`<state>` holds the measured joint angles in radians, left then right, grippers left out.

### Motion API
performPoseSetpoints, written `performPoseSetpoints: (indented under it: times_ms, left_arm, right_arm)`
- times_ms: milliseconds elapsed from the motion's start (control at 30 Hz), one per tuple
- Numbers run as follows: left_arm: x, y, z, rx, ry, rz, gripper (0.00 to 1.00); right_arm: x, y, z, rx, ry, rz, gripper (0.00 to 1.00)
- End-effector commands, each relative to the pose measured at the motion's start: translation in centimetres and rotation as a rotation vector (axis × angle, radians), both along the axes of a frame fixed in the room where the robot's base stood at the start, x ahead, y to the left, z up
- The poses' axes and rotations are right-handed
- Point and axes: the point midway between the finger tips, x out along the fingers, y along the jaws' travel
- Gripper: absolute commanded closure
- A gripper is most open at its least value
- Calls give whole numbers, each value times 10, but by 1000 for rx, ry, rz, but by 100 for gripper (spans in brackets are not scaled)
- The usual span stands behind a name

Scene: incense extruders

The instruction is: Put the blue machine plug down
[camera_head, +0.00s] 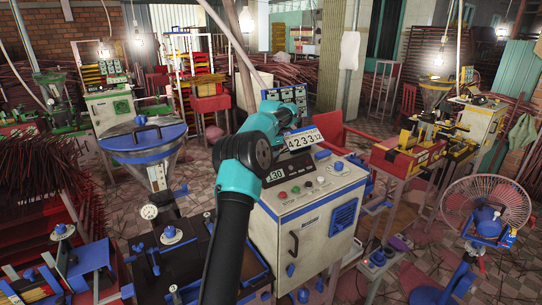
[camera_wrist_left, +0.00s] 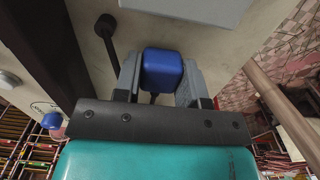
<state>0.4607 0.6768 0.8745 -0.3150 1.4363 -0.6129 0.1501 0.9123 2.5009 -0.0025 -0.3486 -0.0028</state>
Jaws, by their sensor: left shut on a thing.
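The blue machine plug (camera_wrist_left: 161,70) is a small, rounded blue block between the two grey fingers of my left gripper (camera_wrist_left: 160,80) in the left wrist view. The fingers are shut on its sides, and a short dark piece shows just below it. A pale cabinet surface lies behind it. In the head view my teal and black arm rises from the bottom centre in front of the white control cabinet (camera_head: 315,225). Its fingers and the held plug cannot be made out there. My right gripper is not in view.
A red-caged fan (camera_head: 487,212) stands at right, and a blue-rimmed hopper (camera_head: 142,137) at left. Patterned floor shows between them.

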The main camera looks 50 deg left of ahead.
Motion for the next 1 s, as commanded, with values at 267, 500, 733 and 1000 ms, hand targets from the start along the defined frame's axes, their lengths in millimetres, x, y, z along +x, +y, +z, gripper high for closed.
performPoseSetpoints:
  times_ms: [267,500,733,1000]
  left_arm:
    - [0,0,-1,0,0,0,100]
    - [0,0,-7,0,0,0,100]
    - [0,0,-12,0,0,0,100]
    - [0,0,-12,0,0,0,45]
  right_arm:
    - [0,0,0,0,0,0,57]
    - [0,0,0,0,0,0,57]
    - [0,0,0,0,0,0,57]
    - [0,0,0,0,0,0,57]
